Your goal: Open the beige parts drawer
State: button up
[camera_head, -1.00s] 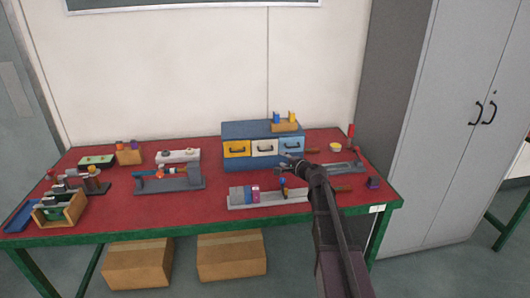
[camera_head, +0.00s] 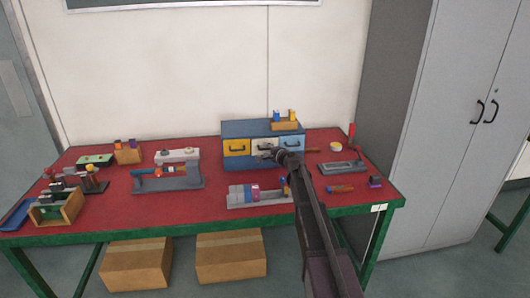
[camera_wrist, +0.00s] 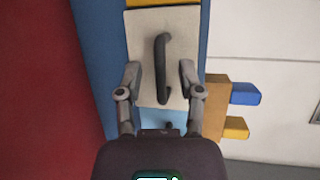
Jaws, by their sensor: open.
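The beige parts drawer (camera_head: 264,143) is the middle one of three drawers in a blue cabinet (camera_head: 262,129) at the back of the red table. In the wrist view the beige drawer front (camera_wrist: 148,60) fills the space ahead, with its dark bar handle (camera_wrist: 162,68) in the middle. The drawer looks shut. My gripper (camera_head: 264,154) is in front of the drawer and partly hides it in the head view. In the wrist view my gripper (camera_wrist: 160,75) is open, with one finger on each side of the handle. I cannot tell whether the fingers touch the drawer front.
A yellow drawer (camera_head: 236,148) and a blue drawer (camera_head: 292,144) flank the beige one. A grey rack (camera_head: 259,198) with coloured blocks stands in front.

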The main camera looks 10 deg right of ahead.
jog(key=shift+w+a+f, duration=0.1)
jog(key=shift+w+a, duration=0.15)
jog(key=shift+w, duration=0.35)
grip_shut()
jog(key=s, duration=1.1)
grip_release()
jog(key=shift+w, duration=0.1)
